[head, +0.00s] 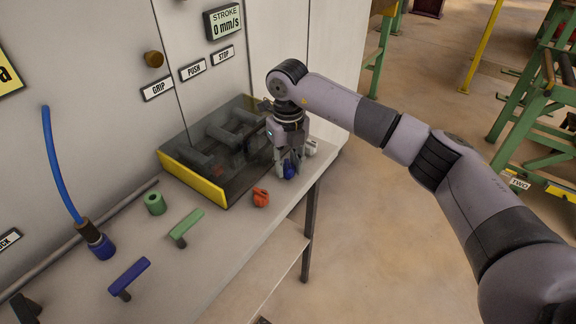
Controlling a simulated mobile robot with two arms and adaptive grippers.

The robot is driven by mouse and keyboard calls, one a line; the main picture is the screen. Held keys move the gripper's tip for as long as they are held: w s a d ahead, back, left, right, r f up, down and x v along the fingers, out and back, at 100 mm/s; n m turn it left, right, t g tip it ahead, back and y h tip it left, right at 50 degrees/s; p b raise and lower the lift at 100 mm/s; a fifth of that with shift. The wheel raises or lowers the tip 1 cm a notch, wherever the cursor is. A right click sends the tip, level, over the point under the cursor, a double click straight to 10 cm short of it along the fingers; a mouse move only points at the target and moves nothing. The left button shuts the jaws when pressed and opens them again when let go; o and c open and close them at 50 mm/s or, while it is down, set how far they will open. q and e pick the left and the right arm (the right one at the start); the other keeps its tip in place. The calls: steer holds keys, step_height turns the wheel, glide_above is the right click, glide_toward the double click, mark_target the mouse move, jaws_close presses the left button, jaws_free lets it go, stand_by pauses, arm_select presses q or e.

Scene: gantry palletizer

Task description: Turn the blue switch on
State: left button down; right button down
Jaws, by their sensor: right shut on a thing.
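The blue switch (289,171) is a small knob near the table's right edge, in front of the clear-topped box. My right gripper (289,168) points down over it and is shut on it. The fingers hide much of the switch, so I cannot tell which way it is turned. My left gripper is not in view.
An orange-red switch (260,197) stands nearer on the table (208,268), and a white one (311,147) just beyond my gripper. A dark clear-topped box (193,178) with a yellow front is to the left. Green and blue handles (130,277) stand nearer.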

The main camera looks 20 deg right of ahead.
mark_target(288, 166)
steer(key=shift+m, duration=1.7)
steer(key=shift+r, duration=0.1)
steer(key=c, duration=1.3)
jaws_free()
step_height(288, 166, up, 12)
steer(key=shift+f, duration=0.1)
